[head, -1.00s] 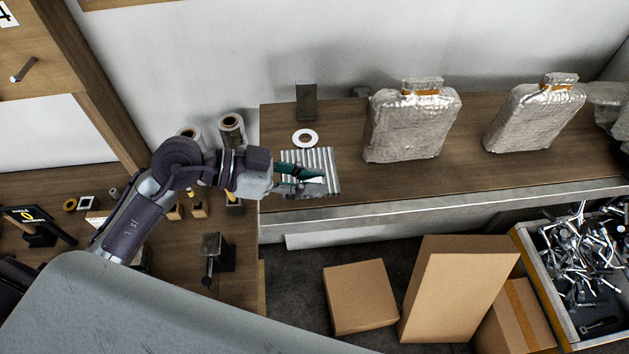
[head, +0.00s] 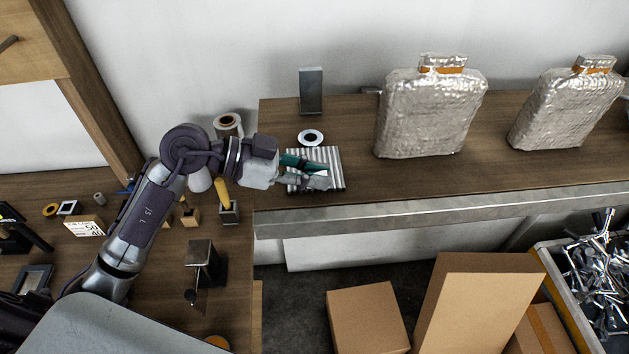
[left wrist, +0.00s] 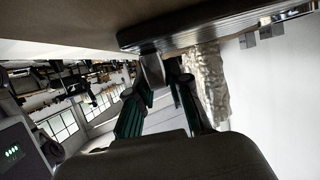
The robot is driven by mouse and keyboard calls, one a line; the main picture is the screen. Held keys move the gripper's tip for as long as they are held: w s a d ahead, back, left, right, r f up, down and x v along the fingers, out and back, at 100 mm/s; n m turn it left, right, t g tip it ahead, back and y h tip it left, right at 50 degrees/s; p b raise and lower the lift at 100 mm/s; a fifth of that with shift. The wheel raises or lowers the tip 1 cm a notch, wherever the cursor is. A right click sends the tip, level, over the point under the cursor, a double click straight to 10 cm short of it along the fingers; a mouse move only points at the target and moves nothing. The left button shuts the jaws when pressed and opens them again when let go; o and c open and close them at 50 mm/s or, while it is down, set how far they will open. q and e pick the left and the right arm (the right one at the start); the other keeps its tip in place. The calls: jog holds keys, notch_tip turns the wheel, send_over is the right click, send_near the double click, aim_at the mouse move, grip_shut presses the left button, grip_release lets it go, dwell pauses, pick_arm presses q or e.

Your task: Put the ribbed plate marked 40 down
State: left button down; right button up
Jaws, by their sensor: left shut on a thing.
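The ribbed plate (head: 330,157) is a silver, ridged, roughly square plate at the left end of the wooden counter. My left gripper (head: 319,175) lies over its middle, coming in from the left, and is shut on it. In the left wrist view the green fingers (left wrist: 158,92) close around a small grey piece, and the plate (left wrist: 215,29) shows edge-on beside a brown surface. I cannot tell whether the plate touches the counter. I cannot read a 40 on it. My right gripper is not in view.
On the counter, a white ring (head: 311,131) and a grey upright block (head: 311,90) stand behind the plate. Silver padded packs (head: 428,113) stand to the right. Cardboard boxes (head: 368,320) and a metal-filled drawer (head: 551,275) are in front, below.

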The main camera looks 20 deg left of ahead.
pick_arm(q)
jog(key=shift+r, duration=0.15)
jog(key=shift+s, duration=0.1)
jog(key=c, duration=1.1)
grip_release()
jog(key=shift+f, duration=0.2)
jog(key=shift+r, duration=0.1)
jog(key=shift+a+r, duration=0.1)
jog(key=shift+a, duration=0.05)
jog(key=b+v, duration=0.2)
jog(key=v, duration=0.8)
jog(key=shift+s+a+b, duration=0.15)
jog(key=shift+a+b, duration=0.15)
jog(key=shift+s+a+r, duration=0.2)
jog(key=shift+a+r, duration=0.15)
jog(key=shift+a, duration=0.05)
